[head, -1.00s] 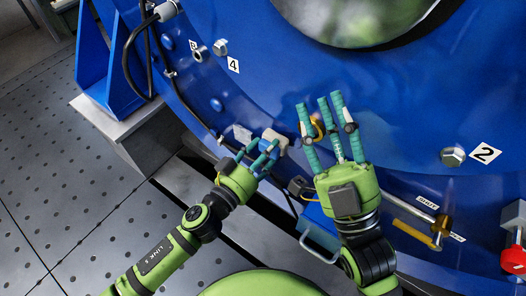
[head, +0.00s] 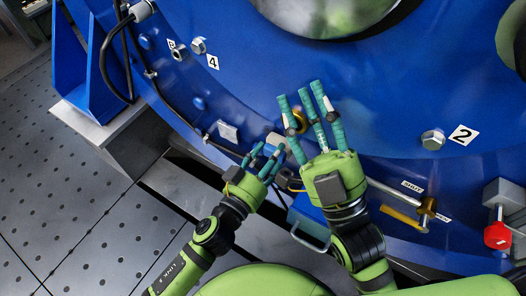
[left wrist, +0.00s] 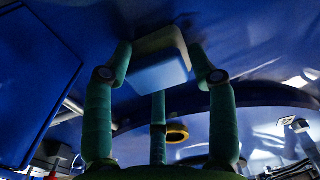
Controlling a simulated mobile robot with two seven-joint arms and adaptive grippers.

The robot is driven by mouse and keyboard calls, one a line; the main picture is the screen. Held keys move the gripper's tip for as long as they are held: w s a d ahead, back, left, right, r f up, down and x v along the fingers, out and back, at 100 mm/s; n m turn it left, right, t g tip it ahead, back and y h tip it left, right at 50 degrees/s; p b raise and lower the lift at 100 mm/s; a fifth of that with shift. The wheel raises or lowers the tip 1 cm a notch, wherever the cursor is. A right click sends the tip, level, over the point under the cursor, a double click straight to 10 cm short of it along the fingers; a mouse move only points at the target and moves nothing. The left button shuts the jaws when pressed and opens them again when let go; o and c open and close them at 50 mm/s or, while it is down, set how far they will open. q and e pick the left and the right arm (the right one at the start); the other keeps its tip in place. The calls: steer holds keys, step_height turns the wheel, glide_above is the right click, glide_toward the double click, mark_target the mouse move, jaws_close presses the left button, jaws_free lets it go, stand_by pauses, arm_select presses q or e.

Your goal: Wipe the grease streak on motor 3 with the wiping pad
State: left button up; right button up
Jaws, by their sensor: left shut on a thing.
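My left gripper (head: 266,152) is low in the head view, close to the blue motor housing (head: 235,90). It is shut on the wiping pad (head: 275,139), a pale block with a blue face. The pad shows between the fingers in the left wrist view (left wrist: 158,62), close to the blue surface; I cannot tell whether they touch. My right gripper (head: 312,98) is open and empty, fingers spread in front of the housing. Which part is motor 3 is unclear.
Bolts with labels 4 (head: 212,62) and 2 (head: 463,134) stand out from the housing. A yellow ring (head: 299,121) sits behind my right fingers. A yellow handle (head: 402,217) and a red knob (head: 497,235) are at lower right. The perforated floor at left is clear.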

arm_select(q)
steer(key=shift+s+d, duration=0.55)
steer(key=shift+d, duration=0.25)
steer(key=shift+s, duration=0.1)
